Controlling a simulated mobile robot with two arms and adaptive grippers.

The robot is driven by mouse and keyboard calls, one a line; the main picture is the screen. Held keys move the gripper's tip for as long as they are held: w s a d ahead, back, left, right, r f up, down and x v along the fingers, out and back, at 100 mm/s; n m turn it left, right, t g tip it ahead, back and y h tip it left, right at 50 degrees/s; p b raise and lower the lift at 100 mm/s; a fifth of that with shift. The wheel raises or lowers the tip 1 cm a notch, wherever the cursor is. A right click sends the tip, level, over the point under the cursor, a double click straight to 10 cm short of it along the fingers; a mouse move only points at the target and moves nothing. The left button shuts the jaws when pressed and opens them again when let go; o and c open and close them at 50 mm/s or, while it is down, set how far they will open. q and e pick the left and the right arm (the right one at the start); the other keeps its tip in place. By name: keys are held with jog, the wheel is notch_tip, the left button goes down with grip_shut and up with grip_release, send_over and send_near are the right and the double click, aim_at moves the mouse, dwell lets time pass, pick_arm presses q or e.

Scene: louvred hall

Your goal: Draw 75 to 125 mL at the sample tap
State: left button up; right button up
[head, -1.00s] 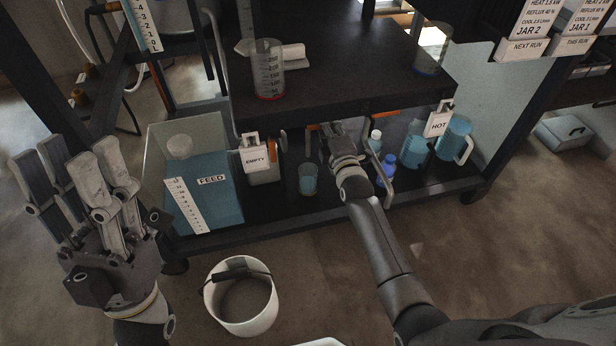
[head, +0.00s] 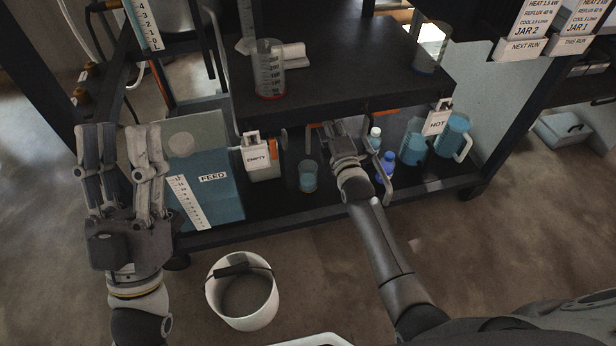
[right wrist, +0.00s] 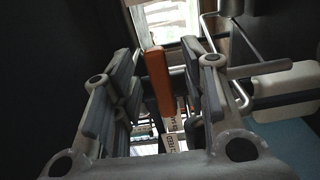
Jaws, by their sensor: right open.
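My right gripper (head: 335,132) reaches under the edge of the dark upper shelf. In the right wrist view it (right wrist: 155,85) is open, with an orange bar (right wrist: 158,80), perhaps a tap lever, between its fingers; contact cannot be told. The sample tap's spout cannot be made out. A small beaker (head: 308,178) with bluish contents stands on the lower shelf, left of my right gripper; its level is unreadable. A graduated beaker with a red base (head: 270,75) stands on the upper shelf and looks empty. My left gripper (head: 122,138) is open and empty, fingers up, before the FEED tank (head: 212,205).
A white bucket (head: 243,312) stands on the floor in front. An EMPTY tag (head: 256,159) and a HOT tag (head: 436,123) hang at the shelf edge. A blue-based beaker (head: 428,58) is on the upper shelf.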

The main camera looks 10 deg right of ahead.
pick_arm(q)
jog(key=w+f+g+y+p, duration=0.2)
jog(key=f+g, duration=0.3)
jog(key=f, duration=0.3)
jog(key=w+f+g+y+p, duration=0.2)
jog(key=w+f+g, duration=0.2)
jog(key=f, duration=0.5)
jog(key=shift+a+g, duration=0.45)
jog(key=shift+g, duration=0.75)
pick_arm(e)
jog(key=shift+s+d, duration=0.1)
jog(key=shift+s, duration=2.85)
jog(key=s, duration=1.2)
jog(key=shift+d, duration=0.2)
